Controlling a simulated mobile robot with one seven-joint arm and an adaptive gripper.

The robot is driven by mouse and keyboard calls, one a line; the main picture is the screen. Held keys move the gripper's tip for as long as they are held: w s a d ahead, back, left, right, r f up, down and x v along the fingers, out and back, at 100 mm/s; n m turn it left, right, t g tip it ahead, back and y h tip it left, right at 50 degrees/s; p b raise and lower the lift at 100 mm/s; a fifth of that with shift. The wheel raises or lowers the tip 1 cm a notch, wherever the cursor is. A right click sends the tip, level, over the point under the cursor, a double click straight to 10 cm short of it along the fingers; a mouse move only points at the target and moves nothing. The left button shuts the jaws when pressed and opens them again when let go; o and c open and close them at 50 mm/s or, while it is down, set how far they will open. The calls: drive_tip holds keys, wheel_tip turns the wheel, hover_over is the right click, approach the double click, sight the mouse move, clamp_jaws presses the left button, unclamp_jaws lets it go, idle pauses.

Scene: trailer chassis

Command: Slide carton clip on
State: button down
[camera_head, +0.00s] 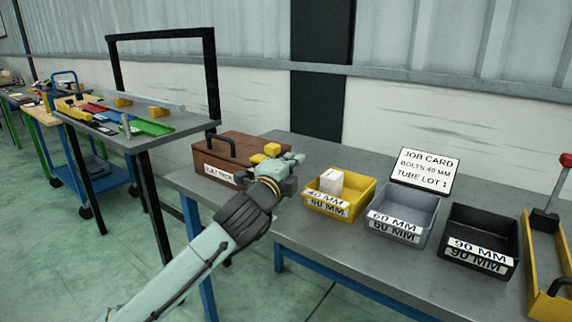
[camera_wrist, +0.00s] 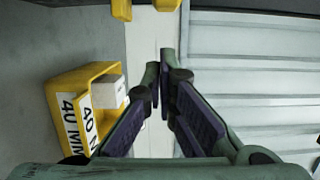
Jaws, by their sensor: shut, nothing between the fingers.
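A white carton (camera_head: 331,181) sits in the yellow 40 MM bin (camera_head: 352,207); it also shows in the wrist view (camera_wrist: 108,92), inside the bin (camera_wrist: 80,75) at the left. My gripper (camera_head: 297,157) is in the air left of the bin and near the brown box, apart from the carton. In the wrist view its fingertips (camera_wrist: 160,72) are close together with nothing between them. A small yellow block (camera_head: 272,149) shows just behind my gripper; I cannot tell whether it is the clip. Two yellow pieces show at the top of the wrist view (camera_wrist: 121,10).
A brown box (camera_head: 215,150) with a black handle stands left on the grey bench. A grey 60 MM bin (camera_head: 400,215), a black 90 MM bin (camera_head: 481,235) and a yellow tray (camera_head: 545,270) stand to the right. A job card (camera_head: 427,170) stands behind the bins.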

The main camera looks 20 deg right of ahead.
drive_tip(key=b+v, duration=0.2)
drive_tip(key=v, duration=0.8)
drive_tip(key=shift+s+d, duration=0.2)
drive_tip(key=shift+s, duration=0.15)
